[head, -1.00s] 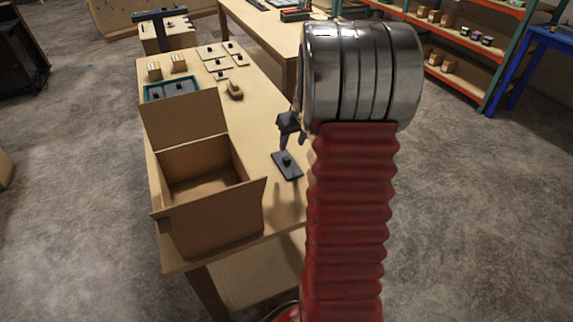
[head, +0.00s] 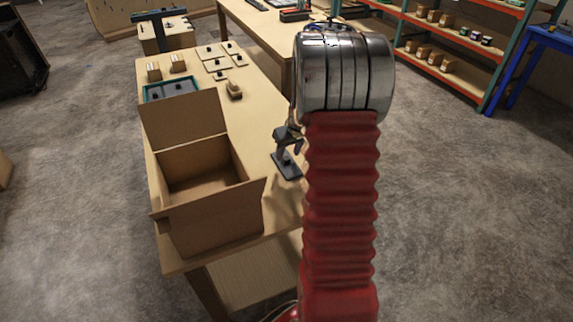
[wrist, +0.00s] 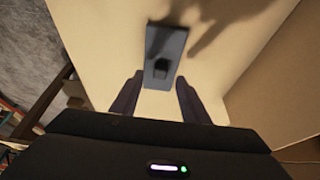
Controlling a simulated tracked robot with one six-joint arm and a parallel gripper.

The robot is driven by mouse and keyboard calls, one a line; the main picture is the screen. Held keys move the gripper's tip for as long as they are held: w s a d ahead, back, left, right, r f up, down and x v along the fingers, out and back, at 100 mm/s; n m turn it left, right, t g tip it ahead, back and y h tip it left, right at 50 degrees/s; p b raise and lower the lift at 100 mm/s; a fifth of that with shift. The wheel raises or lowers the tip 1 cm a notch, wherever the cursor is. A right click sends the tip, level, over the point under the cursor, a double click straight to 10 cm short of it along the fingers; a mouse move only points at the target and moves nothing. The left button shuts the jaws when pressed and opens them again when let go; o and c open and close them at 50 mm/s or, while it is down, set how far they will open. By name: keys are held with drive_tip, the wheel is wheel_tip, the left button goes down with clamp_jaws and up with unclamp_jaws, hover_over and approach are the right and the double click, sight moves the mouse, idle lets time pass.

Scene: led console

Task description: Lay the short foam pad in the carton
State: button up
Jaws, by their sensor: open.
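A dark grey flat pad (head: 287,167) with a small black knob lies on the wooden table, right of the carton; I take it as the short foam pad. It also shows in the wrist view (wrist: 167,45), just ahead of the fingers. My gripper (head: 288,150) is open over the pad, its fingertips (wrist: 157,85) either side of the line to the knob. Whether they touch the pad I cannot tell. The open cardboard carton (head: 215,222) stands at the table's near left, flaps up; the floor I can see in it looks bare.
A teal tray (head: 171,89) with grey pieces stands behind the carton. Several pale knobbed plates (head: 217,62) and small boxes lie farther back. A tan knobbed block (head: 234,89) lies nearby. The table middle is clear. In the wrist view, the carton's side is close at right.

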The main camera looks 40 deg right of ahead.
sight(287, 158)
drive_tip(key=shift+x, duration=1.65)
drive_tip(key=shift+s, duration=0.1)
drive_tip(key=shift+c, duration=0.3)
clamp_jaws()
drive_tip(key=shift+r, duration=0.1)
wheel_tip(287, 158, up, 10)
